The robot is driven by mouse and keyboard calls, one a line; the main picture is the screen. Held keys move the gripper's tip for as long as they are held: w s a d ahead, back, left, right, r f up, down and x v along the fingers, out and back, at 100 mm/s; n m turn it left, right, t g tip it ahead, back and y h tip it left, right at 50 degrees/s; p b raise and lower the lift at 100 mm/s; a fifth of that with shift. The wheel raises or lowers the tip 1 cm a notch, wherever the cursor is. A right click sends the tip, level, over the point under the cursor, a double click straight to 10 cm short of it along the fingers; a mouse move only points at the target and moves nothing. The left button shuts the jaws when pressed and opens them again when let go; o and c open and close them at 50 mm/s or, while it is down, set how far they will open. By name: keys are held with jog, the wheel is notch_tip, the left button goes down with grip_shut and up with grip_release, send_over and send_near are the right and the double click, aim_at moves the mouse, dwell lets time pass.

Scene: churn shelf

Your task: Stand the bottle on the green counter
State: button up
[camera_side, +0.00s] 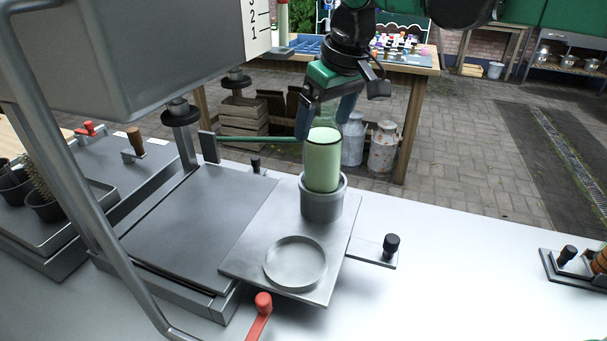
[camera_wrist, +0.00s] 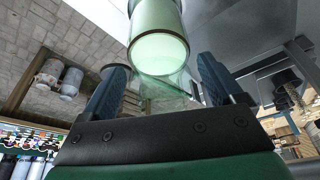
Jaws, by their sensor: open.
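The bottle (camera_side: 322,160) is clear with pale green contents and stands upright in a grey cup (camera_side: 322,206) on a grey plate. Its base is hidden in the cup. My gripper (camera_side: 325,117) is open above the contents, its blue fingers on either side of the bottle's clear upper part. In the wrist view the bottle (camera_wrist: 160,48) is between and beyond the open fingers of my gripper (camera_wrist: 161,68); I cannot tell whether they touch it. I cannot make out a green counter in either view.
An empty round dish (camera_side: 295,262) sits in front of the cup. A thin green bar (camera_side: 262,139) reaches close to the bottle from the left. A large grey box (camera_side: 140,50) hangs at the upper left. The white tabletop (camera_side: 440,290) is clear at the right front.

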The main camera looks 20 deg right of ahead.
jog(key=c, duration=0.9)
jog(key=shift+r, duration=0.15)
jog(key=c, duration=0.3)
jog(key=shift+r, duration=0.3)
grip_shut()
jog(key=shift+r, duration=1.05)
